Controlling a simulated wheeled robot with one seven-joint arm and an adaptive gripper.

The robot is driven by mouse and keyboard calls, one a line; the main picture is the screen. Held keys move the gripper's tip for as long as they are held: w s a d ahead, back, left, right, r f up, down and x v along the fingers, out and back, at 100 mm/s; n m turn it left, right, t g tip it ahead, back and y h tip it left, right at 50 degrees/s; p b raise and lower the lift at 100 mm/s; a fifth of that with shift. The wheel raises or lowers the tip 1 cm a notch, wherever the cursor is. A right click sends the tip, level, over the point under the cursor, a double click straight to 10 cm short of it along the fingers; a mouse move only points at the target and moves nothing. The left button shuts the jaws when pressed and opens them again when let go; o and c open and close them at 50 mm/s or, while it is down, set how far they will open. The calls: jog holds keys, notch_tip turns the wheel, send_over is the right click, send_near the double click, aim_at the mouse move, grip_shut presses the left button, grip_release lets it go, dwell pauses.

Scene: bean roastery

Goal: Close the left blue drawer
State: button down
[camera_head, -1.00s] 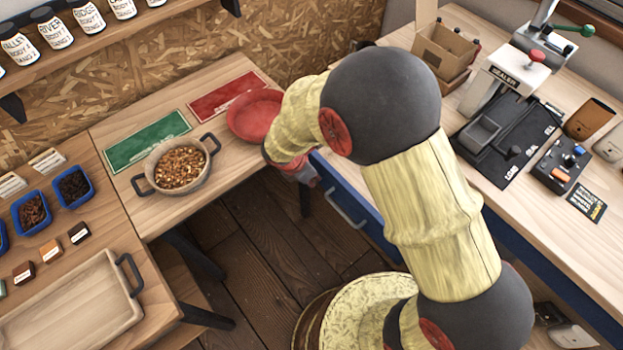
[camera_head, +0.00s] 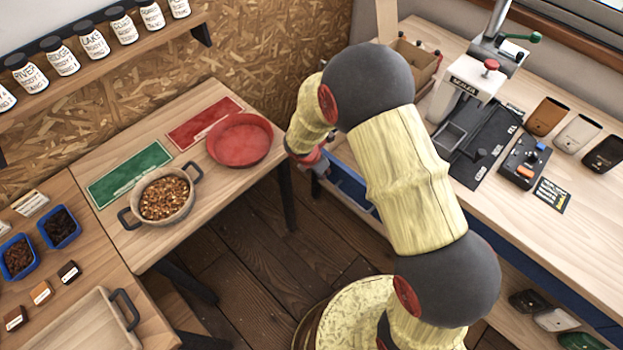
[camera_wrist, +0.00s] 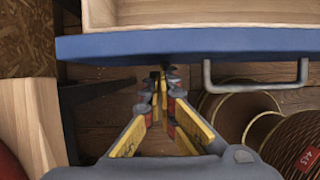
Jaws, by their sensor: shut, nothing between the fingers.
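The blue drawer front (camera_wrist: 200,43) runs across the upper part of the wrist view, with its grey bar handle (camera_wrist: 257,82) to the right. Behind the front, the drawer's pale wooden inside shows, so the drawer stands open. In the head view the blue drawer (camera_head: 351,188) is mostly hidden behind my arm. My gripper (camera_wrist: 165,75) is shut and empty, its fingertips just short of the blue front and left of the handle. I cannot tell whether they touch it. In the head view my gripper (camera_head: 313,162) is small and partly covered.
A sealer (camera_head: 466,88) stands on the right-hand counter. Cable-like reels (camera_wrist: 285,140) sit on the floor below the drawer. Open floor lies between the tables.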

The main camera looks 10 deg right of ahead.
jog(key=p, duration=0.5)
send_over(347, 161)
jog(key=shift+w, duration=0.1)
dwell(0.3)
